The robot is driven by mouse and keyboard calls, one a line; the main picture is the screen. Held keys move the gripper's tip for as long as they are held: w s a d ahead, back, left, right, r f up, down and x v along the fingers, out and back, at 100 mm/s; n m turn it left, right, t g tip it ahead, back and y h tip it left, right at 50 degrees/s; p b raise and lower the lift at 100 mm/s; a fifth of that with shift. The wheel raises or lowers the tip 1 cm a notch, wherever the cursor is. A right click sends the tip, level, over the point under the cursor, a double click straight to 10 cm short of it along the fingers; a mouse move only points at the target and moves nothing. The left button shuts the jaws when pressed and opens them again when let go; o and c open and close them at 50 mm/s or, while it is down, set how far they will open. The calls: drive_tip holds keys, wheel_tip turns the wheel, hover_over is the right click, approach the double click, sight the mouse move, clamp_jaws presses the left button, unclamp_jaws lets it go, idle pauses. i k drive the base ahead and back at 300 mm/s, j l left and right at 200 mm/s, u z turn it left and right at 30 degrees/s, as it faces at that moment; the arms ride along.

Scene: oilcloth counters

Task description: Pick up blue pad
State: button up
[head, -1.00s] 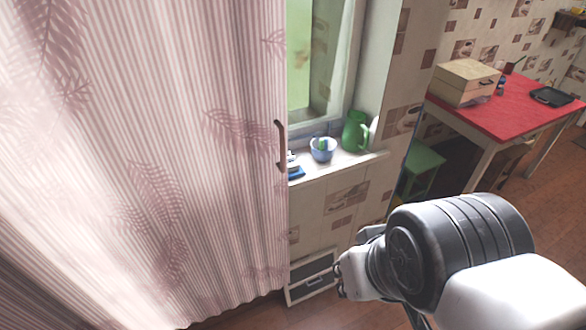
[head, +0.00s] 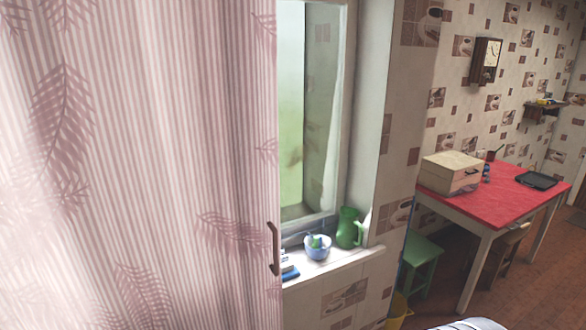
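A small dark blue item, likely the blue pad (head: 290,274), lies on the white windowsill (head: 343,259) at its left end. The striped panel with a handle partly hides it, and a small pale thing sits right behind it. My gripper is out of the picture. Only a white sliver of my arm shows at the bottom edge, right of centre, so I cannot see whether the gripper is open or shut.
A green stool (head: 421,256) and red table (head: 490,205) stand right.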

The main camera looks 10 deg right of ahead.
sight(289, 270)
drive_tip(key=i+l+u, duration=0.3)
drive_tip(key=i+l, duration=0.35)
drive_tip(key=i+l+u, duration=0.25)
drive_tip(key=i+l, duration=0.5)
drive_tip(key=l, duration=0.1)
